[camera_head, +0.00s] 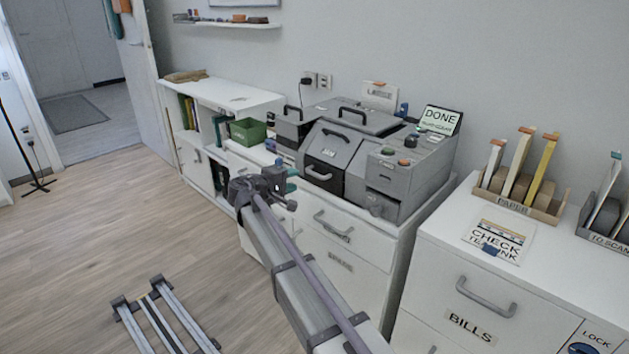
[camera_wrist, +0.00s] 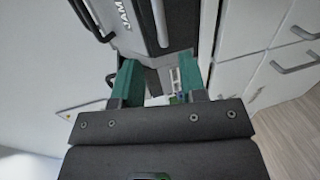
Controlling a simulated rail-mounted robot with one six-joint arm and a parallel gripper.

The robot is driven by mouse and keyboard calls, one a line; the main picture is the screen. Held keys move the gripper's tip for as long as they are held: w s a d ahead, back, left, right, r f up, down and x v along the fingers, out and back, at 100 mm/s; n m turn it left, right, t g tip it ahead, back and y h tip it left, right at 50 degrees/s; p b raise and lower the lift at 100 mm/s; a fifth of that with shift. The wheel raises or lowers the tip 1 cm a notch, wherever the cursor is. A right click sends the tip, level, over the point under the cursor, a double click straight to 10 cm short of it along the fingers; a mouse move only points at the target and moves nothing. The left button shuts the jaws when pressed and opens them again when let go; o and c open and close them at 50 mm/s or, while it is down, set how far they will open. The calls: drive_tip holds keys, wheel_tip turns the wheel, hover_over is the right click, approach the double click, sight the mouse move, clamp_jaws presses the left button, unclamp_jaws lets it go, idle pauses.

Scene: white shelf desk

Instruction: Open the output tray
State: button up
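The grey printer-like machine (camera_head: 398,178) stands on a white cabinet against the wall. Its screen (camera_head: 440,120) reads "DONE" above a smaller line I cannot read surely. A front panel marked JAM (camera_head: 328,153) has dark handles and appears closed; it also shows at the top of the wrist view (camera_wrist: 125,22). No label I can read marks the output tray. My gripper (camera_head: 280,180) is in front of the machine's left part. In the wrist view its green fingers (camera_wrist: 159,85) are apart, with nothing visibly held.
A white cabinet (camera_head: 335,240) with handled drawers is below the machine. A low shelf unit (camera_head: 232,97) with a green box (camera_head: 248,131) stands left. A right cabinet (camera_head: 490,285) carries a paper rack (camera_head: 525,200) and a check-ink sign (camera_head: 497,240).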

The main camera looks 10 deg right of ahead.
sight(313, 174)
drive_tip(key=b+x, duration=0.2)
drive_tip(key=x, duration=0.8)
drive_tip(key=shift+w+d+f, duration=0.1)
drive_tip(key=shift+d, duration=0.1)
drive_tip(key=shift+c, duration=0.3)
clamp_jaws()
